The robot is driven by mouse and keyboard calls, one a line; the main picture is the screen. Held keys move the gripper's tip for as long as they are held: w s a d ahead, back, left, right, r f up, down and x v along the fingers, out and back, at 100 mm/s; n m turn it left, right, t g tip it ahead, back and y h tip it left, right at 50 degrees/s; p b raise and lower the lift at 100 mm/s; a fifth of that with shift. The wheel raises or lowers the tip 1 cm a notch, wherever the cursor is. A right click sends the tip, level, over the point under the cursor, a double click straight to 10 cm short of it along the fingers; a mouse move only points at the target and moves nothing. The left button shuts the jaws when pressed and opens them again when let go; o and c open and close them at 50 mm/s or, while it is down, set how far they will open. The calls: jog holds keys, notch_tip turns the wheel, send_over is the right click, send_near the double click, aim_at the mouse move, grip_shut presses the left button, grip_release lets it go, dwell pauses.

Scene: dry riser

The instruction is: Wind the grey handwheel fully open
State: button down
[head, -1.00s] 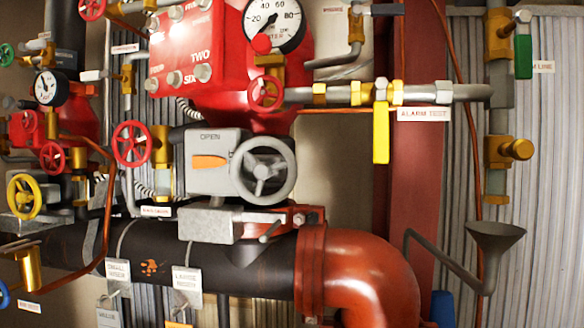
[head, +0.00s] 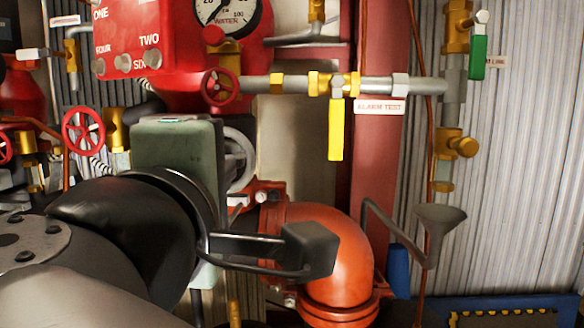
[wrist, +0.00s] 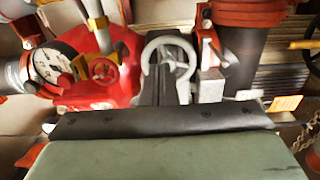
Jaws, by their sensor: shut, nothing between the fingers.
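The grey handwheel (head: 250,150) shows only its right part in the head view; my gripper covers the rest. In the wrist view the handwheel (wrist: 193,60) is a pale ring with spokes at the top middle. My gripper's green-grey body (head: 178,152) is in front of the wheel's box in the head view, its fingers hidden behind it. In the wrist view my dark gripper fingers (wrist: 166,75) are together and empty, pointing at the wheel and overlapping its lower part. I cannot tell whether they touch it. The box's OPEN label and orange pointer are hidden in the head view.
A red handwheel (head: 82,132) stands left of my gripper, and a smaller one (head: 220,87) above it. A yellow lever (head: 336,130) hangs to the right. An orange pipe elbow (head: 330,235) and a grey funnel (head: 440,222) are at lower right.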

jog(key=w+a+r+p, duration=0.2)
jog(key=w+r+p, duration=0.1)
jog(key=w, duration=0.1)
jog(key=b, duration=0.7)
send_near(248, 162)
jog(key=w+a+f, duration=0.3)
jog(key=w+f, duration=0.1)
jog(key=w, duration=0.1)
jog(key=d+r+p, duration=0.1)
jog(key=r, duration=0.1)
jog(key=d+r+p, duration=0.1)
jog(key=shift+w+d+r, duration=0.25)
jog(key=shift+d+r, duration=0.15)
jog(key=shift+w+d+r, duration=0.1)
jog(key=shift+d+r, duration=0.05)
jog(key=shift+d, duration=0.05)
jog(key=shift+w, duration=0.7)
